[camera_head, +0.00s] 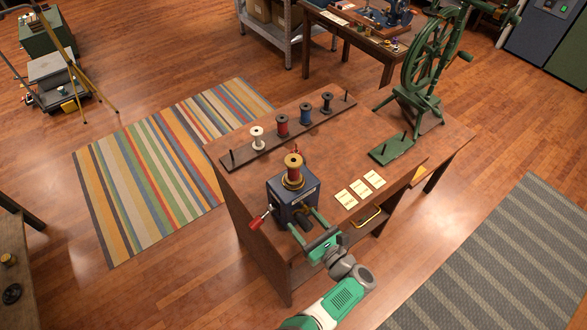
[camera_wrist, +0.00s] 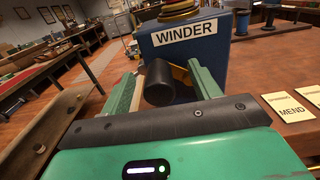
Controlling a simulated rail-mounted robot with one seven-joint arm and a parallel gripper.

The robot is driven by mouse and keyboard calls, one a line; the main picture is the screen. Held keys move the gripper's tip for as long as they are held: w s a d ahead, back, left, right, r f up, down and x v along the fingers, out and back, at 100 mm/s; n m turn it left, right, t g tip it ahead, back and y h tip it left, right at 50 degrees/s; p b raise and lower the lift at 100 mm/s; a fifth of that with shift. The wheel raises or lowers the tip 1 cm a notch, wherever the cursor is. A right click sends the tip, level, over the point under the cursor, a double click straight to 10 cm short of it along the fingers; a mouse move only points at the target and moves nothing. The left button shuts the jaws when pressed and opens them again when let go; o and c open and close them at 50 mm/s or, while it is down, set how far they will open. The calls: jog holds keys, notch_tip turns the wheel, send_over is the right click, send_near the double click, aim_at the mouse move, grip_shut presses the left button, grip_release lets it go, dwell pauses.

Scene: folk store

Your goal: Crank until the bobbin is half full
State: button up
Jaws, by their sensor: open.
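The winder (camera_head: 291,192) is a dark blue box near the front of the wooden table; its "WINDER" label shows in the wrist view (camera_wrist: 185,33). A bobbin (camera_head: 293,167) with golden yellow thread stands upright on top; how full it is I cannot tell. A red-handled lever (camera_head: 257,219) sticks out at the box's left. A black cylindrical crank knob (camera_wrist: 158,82) points toward me from the box's front. My gripper (camera_head: 306,220) is open in front of the winder, its green fingers on either side of the knob. Whether they touch it I cannot tell.
Several spools, including a white one (camera_head: 257,138), stand on a rack (camera_head: 240,156) along the table's far-left edge. Three cards (camera_head: 360,189) lie right of the winder. A green spinning wheel (camera_head: 432,60) stands at the far right, near a green peg base (camera_head: 391,149).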

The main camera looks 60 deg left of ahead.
jog(key=d+p, duration=0.1)
jog(key=d, duration=0.8)
jog(key=shift+w, duration=0.2)
dwell(0.3)
dwell(0.5)
